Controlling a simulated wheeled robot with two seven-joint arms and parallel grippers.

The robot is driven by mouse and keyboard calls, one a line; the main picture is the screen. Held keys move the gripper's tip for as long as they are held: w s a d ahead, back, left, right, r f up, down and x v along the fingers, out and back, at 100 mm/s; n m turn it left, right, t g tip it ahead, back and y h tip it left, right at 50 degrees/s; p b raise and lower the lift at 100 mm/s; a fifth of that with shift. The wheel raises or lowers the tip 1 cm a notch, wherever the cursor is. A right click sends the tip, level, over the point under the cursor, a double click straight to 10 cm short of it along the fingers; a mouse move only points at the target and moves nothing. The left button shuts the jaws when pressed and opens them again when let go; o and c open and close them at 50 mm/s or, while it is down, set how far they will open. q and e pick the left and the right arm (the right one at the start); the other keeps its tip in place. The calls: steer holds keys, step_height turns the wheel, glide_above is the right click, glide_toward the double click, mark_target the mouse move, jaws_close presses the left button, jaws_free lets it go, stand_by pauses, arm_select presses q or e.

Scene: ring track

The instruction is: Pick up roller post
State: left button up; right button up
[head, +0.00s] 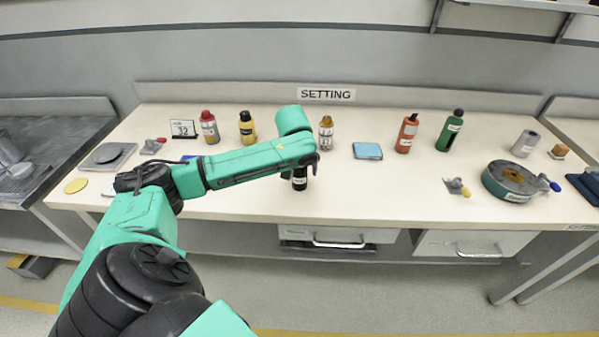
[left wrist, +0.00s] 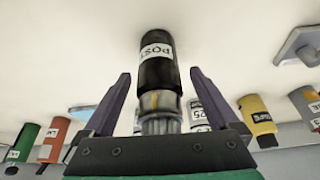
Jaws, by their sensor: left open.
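The roller post (left wrist: 157,65) is a black cylinder with a white label reading POST and a grey ribbed end, seen in the left wrist view. It stands between the two fingers of my left gripper (left wrist: 159,78), with a gap on each side. In the head view the black post (head: 299,183) is on the bench near its front middle, its top hidden by my left gripper (head: 308,168). The left gripper is open around the post. My right gripper is not in view.
On the bench (head: 240,205) stand a red bottle (head: 209,128), yellow bottle (head: 247,128), amber bottle (head: 326,133), orange bottle (head: 406,134) and green bottle (head: 450,131) behind the post. A blue pad (head: 367,151) lies behind right. A round grey drum (head: 508,181) sits at right.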

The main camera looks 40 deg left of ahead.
arm_select(q)
steer(key=shift+r, duration=0.15)
jaws_close()
